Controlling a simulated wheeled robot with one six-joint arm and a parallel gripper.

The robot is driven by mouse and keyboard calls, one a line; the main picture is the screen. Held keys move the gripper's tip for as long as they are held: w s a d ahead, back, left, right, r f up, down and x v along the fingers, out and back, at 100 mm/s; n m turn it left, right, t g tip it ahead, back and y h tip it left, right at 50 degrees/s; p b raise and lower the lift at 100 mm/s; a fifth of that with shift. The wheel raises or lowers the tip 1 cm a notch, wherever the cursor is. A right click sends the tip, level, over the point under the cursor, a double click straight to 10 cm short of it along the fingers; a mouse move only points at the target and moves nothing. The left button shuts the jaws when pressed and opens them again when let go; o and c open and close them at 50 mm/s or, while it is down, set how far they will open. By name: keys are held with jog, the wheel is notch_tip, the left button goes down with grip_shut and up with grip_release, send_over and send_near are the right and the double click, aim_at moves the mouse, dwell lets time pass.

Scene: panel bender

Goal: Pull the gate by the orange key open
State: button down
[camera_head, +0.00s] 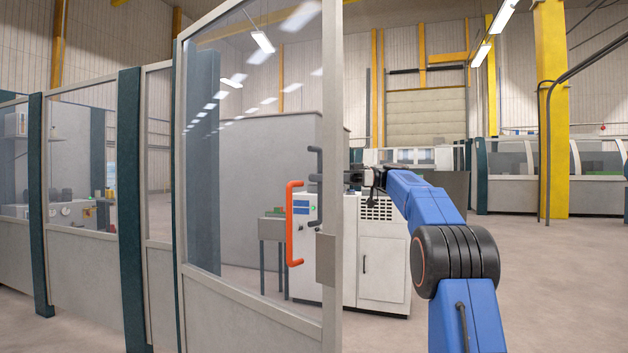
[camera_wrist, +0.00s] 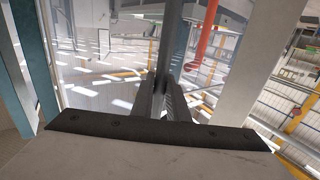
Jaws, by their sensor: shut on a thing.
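The gate (camera_head: 332,120) is a tall glazed panel in a light grey frame, standing at an angle to the fence on the left. An orange bar handle (camera_head: 294,225), the only orange key-like part I see, is on its near face. A dark bar handle (camera_head: 315,227) shows through the glass. My gripper (camera_head: 320,178) reaches from the right behind the gate's edge post, which hides part of it. In the wrist view, my gripper's fingers (camera_wrist: 166,88) are shut around the dark upright bar (camera_wrist: 165,42). The orange handle (camera_wrist: 208,42) is to its right, apart from the fingers.
Fence panels with dark posts (camera_head: 131,200) run off to the left. A white cabinet (camera_head: 383,262) and a small grey table (camera_head: 270,232) stand behind the gate. A yellow column (camera_head: 551,110) stands at the right. The floor at the right (camera_head: 570,290) is clear.

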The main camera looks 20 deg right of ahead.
jog(key=shift+w+d+r, duration=0.1)
jog(key=shift+w+d, duration=0.4)
jog(key=shift+d, duration=0.25)
jog(key=c, duration=1.7)
grip_release()
jog(key=shift+c, duration=0.2)
jog(key=d, duration=0.7)
jog(key=shift+s+d, duration=0.2)
jog(key=shift+s, duration=0.1)
